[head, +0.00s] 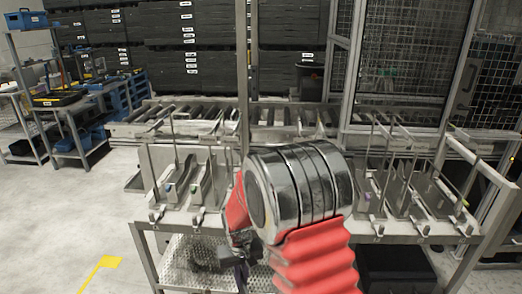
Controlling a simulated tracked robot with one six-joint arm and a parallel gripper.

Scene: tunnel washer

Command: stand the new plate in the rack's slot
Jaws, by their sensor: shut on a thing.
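My arm's large metal joint and red sleeve fill the middle of the head view. A dark end part, which looks like my gripper (240,262), shows low beside them, above a perforated metal sheet. Its fingertips are not clear. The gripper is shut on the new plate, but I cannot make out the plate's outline. The rack (178,222) is a grey metal bench with thin upright rods. Grey plates (208,182) stand on its left part, and more (398,192) stand on its right part. My arm hides the rack's middle, so I cannot tell which slot is empty.
A roller conveyor (190,118) runs behind the rack. A mesh cage (405,60) stands at the back right. Metal shelving (60,125) with blue boxes is at the far left. The floor (70,210) at the left is clear, with a yellow mark (103,266).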

